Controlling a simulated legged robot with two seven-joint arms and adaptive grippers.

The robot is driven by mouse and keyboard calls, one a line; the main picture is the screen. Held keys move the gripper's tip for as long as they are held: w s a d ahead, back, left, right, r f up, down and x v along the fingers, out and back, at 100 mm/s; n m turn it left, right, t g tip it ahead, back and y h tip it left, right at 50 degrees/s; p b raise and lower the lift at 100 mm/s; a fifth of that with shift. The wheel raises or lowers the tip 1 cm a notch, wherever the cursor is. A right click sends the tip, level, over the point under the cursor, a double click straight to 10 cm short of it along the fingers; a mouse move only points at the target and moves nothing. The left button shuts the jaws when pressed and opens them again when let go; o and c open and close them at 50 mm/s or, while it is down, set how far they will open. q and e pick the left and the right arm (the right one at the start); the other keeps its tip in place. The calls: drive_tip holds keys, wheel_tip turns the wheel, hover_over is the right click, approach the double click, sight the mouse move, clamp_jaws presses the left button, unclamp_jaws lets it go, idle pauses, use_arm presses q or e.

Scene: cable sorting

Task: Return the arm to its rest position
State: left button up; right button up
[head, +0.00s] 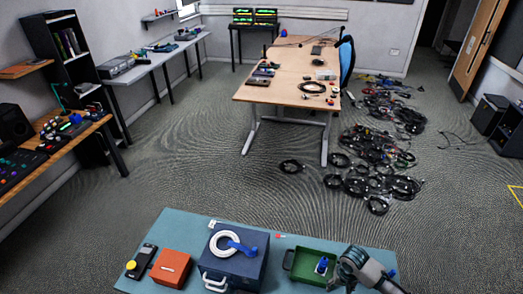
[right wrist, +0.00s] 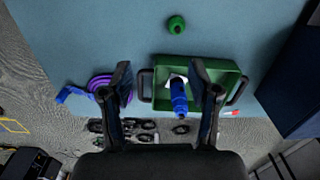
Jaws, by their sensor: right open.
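My right gripper (head: 340,277) is in the head view at the table's front right, just right of the green tray (head: 290,263). In the right wrist view its two fingers (right wrist: 160,82) are spread apart with nothing clamped between them. Beyond them is the green tray (right wrist: 222,63) with handles, holding a blue object (right wrist: 179,98) and something white. The blue object also shows in the head view (head: 322,265). My left gripper is in neither view.
The teal table (head: 185,228) holds a blue case (head: 240,265) with a white coiled cable (head: 222,240) on top, an orange box (head: 171,268) and a black device (head: 141,261). The wrist view adds a purple coil (right wrist: 102,82) and a green round object (right wrist: 176,24). Cables (head: 375,150) litter the floor.

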drive_tip(key=s+a+f+n+t+y, duration=0.2)
drive_tip(key=s+a+f+n, duration=0.15)
drive_tip(key=s+a, duration=0.75)
drive_tip(key=s+d+r+t+h, duration=0.1)
drive_tip(key=s+d+r+h, duration=0.15)
drive_tip(key=s, duration=0.75)
wheel_tip(320, 180, down, 26)
drive_tip(key=d, duration=0.2)
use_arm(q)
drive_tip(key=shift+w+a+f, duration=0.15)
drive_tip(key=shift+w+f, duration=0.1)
use_arm(e)
drive_tip(key=s+d+f+g, duration=0.2)
drive_tip(key=s+f, duration=1.6)
drive_tip(key=s, duration=0.1)
drive_tip(key=shift+s+d+n, duration=0.15)
drive_tip(key=shift+d+n, duration=0.25)
drive_tip(key=shift+n, duration=0.05)
